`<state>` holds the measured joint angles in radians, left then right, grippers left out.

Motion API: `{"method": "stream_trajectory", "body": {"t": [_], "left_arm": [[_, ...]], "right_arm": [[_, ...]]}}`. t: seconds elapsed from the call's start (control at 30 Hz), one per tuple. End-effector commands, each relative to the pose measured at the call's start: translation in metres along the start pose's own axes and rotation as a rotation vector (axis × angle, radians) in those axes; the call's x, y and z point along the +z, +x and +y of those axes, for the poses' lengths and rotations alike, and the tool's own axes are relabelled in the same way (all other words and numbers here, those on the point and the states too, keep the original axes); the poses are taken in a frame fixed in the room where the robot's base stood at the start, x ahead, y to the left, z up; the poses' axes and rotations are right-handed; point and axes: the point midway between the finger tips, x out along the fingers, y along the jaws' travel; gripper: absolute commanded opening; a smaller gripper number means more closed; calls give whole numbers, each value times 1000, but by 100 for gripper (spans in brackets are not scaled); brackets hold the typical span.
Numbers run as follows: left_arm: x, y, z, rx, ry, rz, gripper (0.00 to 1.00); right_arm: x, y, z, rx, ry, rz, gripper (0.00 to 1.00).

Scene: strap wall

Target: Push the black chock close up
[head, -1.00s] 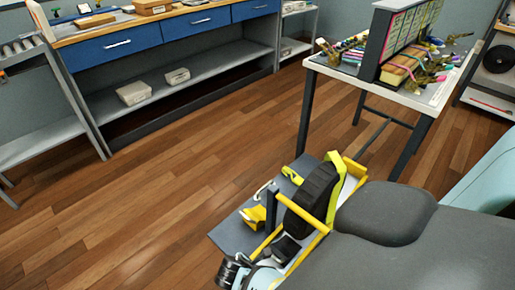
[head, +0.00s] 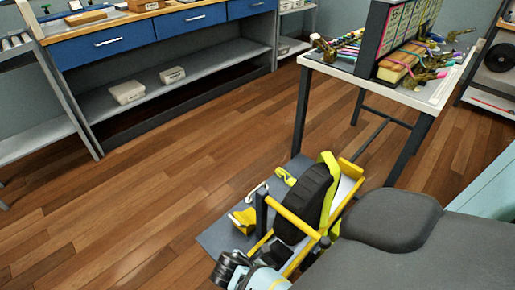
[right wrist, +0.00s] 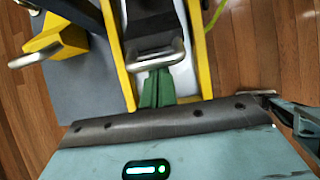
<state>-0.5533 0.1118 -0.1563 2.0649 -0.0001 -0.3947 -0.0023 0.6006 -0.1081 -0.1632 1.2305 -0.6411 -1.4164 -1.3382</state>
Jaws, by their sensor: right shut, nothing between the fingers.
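The black chock (right wrist: 152,22) is a dark block with a metal handle, between two yellow rails in the right wrist view. In the head view it is largely hidden behind the near rail and my arm. My right gripper (right wrist: 158,75) has its green fingers shut and empty, with the tips close to the handle; I cannot tell whether they touch. A black wheel (head: 308,195) with a yellow-green strap (head: 331,180) stands upright in the yellow frame (head: 297,222). My left gripper is not in view.
A yellow chock (head: 243,219) with a metal handle lies on the grey deck (head: 215,237) beside the frame. A white-topped table (head: 425,101) stands behind on the right. A blue-drawer workbench (head: 115,41) is at the back left. The wooden floor between is clear.

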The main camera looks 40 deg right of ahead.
Motion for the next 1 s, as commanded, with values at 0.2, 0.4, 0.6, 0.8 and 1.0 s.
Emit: {"method": "stream_trajectory", "body": {"t": [0.2, 0.4, 0.6, 0.8, 1.0], "left_arm": [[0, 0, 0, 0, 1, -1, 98], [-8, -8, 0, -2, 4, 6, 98], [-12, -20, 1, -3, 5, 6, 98], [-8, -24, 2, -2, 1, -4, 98], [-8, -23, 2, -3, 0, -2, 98]], "right_arm": [[0, 0, 0, 0, 0, 0, 0], [22, 9, 1, 1, 0, -6, 0], [58, 30, 2, 3, 1, -6, 0], [68, 40, 0, 1, 1, -2, 0], [67, 40, 0, 0, 0, -2, 0]]}}
